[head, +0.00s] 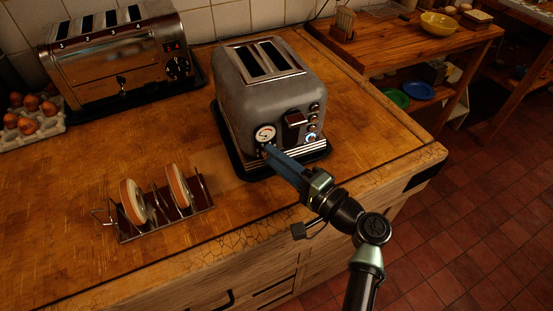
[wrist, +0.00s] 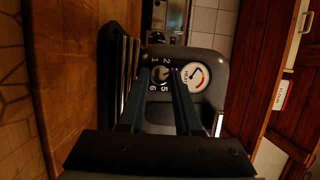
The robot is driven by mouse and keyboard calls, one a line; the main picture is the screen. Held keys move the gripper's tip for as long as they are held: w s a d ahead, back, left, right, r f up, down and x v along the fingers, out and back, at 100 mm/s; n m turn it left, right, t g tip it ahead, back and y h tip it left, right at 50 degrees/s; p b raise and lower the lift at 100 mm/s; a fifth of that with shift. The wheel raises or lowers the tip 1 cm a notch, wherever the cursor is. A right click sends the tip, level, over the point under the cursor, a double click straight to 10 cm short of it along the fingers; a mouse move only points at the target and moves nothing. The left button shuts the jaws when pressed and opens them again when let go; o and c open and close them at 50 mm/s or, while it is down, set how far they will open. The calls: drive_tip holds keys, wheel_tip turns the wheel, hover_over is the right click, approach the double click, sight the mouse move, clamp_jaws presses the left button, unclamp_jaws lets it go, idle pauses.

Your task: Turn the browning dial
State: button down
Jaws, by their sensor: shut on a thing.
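The grey two-slot toaster (head: 240,101) stands on a dark base on the wooden counter. On its front is a round white gauge (head: 265,133), which also shows in the wrist view (wrist: 195,77). The browning dial (wrist: 161,73) is a small knob beside the gauge, with the numbers 1, 2, 5 and 6 readable around it. My gripper (head: 269,150) reaches the toaster's front from the lower right, just below the gauge. In the wrist view its two blue fingers (wrist: 164,78) are shut on the dial. In the head view the fingers mostly hide the dial.
A toast rack (head: 165,221) with two bread slices stands left of my gripper. A chrome toaster (head: 120,65) and a carton of eggs (head: 28,128) are at the left. Other small knobs (head: 313,123) sit right of the lever.

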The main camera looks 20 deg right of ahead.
idle(0.3)
drive_tip(key=c, duration=0.6)
unclamp_jaws()
drive_tip(key=shift+s, duration=0.1)
drive_tip(key=b+v, duration=0.1)
drive_tip(key=v, duration=1.1)
drive_tip(key=shift+s+d, duration=0.15)
drive_tip(key=shift+s, duration=0.2)
drive_tip(key=shift+w, duration=0.1)
